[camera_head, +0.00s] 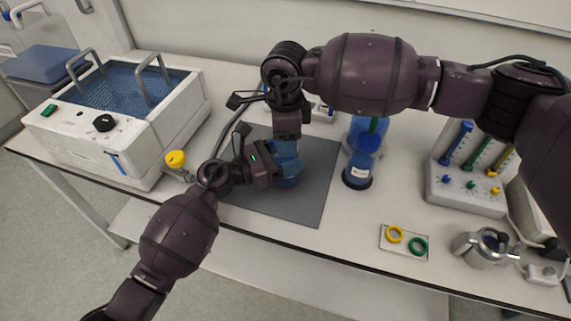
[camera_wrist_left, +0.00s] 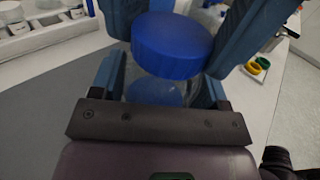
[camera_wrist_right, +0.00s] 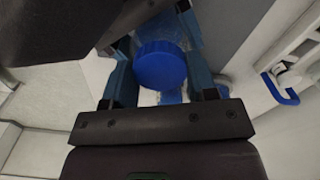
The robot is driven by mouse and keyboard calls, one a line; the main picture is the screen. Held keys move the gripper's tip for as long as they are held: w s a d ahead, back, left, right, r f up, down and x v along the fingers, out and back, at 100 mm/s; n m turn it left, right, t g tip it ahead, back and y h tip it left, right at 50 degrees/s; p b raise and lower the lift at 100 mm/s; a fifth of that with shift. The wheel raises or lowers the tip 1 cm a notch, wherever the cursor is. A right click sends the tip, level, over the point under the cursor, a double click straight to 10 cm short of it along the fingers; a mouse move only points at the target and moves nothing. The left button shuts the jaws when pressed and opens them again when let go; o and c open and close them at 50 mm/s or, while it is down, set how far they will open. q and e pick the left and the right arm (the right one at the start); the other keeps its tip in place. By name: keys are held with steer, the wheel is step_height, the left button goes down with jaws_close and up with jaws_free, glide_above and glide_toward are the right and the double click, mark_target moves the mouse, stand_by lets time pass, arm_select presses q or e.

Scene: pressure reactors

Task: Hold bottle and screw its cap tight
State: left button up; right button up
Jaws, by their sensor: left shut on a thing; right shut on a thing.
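The bottle (camera_head: 290,174), translucent blue, stands upright on the grey mat (camera_head: 318,180), largely covered by my grippers in the head view. My left gripper (camera_head: 280,167) comes in from the side and is shut on its body. The left wrist view shows the blue cap (camera_wrist_left: 170,45) on top, above the bottle's clear blue body (camera_wrist_left: 153,92). My right gripper (camera_head: 288,143) reaches down from above and is shut on the cap, with a finger on each side. The cap also shows between the fingers in the right wrist view (camera_wrist_right: 160,66). The thread is hidden.
A water bath (camera_head: 125,115) with a yellow-knobbed valve (camera_head: 176,159) stands left. A blue column (camera_head: 360,165) stands close right of the mat. Further right are a plate with yellow and green rings (camera_head: 404,243), a metal vessel (camera_head: 482,248) and a flowmeter panel (camera_head: 466,190).

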steer(key=o, duration=1.1)
steer(key=shift+r, duration=0.15)
step_height(320, 180, up, 12)
steer(key=shift+f, duration=0.1)
arm_select(q)
steer(key=o, duration=1.8)
steer(key=shift+a, duration=0.1)
steer(key=v, duration=1)
steer(key=shift+s+a+r, duration=0.1)
steer(key=shift+s+a, duration=0.1)
steer(key=shift+a, duration=0.05)
arm_select(e)
steer(key=shift+f, duration=0.1)
